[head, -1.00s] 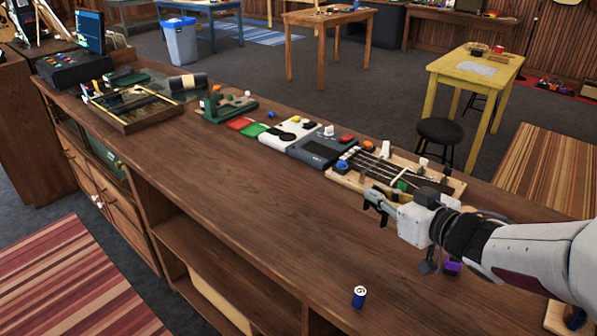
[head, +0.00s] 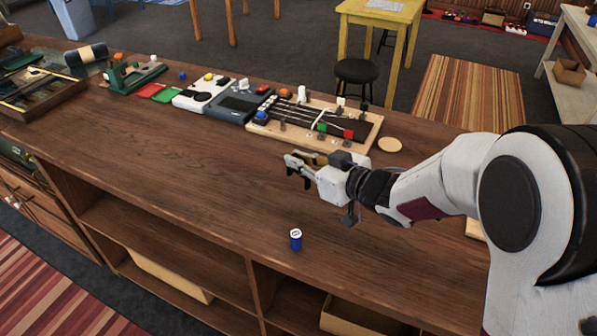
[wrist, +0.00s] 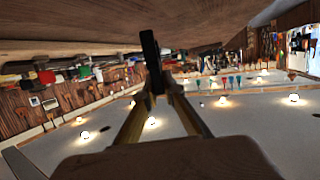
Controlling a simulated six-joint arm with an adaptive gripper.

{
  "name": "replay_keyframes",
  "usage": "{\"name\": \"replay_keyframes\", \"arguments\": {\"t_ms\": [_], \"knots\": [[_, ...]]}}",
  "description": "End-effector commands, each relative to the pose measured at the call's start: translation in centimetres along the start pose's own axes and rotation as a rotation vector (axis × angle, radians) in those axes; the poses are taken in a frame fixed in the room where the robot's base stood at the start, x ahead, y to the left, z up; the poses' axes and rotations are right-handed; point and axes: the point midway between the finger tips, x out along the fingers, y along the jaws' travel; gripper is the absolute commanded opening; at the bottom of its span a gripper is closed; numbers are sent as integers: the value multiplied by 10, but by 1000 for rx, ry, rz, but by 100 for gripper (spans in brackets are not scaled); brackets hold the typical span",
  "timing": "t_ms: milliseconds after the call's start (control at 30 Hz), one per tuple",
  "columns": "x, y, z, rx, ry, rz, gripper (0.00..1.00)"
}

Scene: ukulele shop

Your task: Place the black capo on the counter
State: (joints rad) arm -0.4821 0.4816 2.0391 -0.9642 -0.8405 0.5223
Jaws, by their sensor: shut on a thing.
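My gripper (head: 293,165) is over the wooden counter (head: 190,180), just in front of the fretboard rig. In the wrist view its two fingers (wrist: 158,98) are shut on the black capo (wrist: 152,60), a dark narrow piece sticking out beyond the fingertips. In the head view the capo is small and dark at the fingertips, and its outline is hard to tell from the fingers. The capo seems to be held above the counter; the exact gap cannot be told.
A small blue can (head: 295,240) stands on the counter in front of my gripper. The fretboard rig (head: 370,128), a grey device (head: 240,107) and a white device (head: 205,95) line the back edge. A round wooden disc (head: 389,144) lies right of the rig. The counter's left-middle is bare.

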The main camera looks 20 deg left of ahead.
Motion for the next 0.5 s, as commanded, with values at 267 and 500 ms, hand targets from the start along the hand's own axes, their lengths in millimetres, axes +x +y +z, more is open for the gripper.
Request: {"name": "replay_keyframes", "arguments": {"t_ms": [267, 500], "knots": [[5, 0, 18, 3, -2, -1, 0], [11, 0, 35, 1, -1, 0, 0]]}}
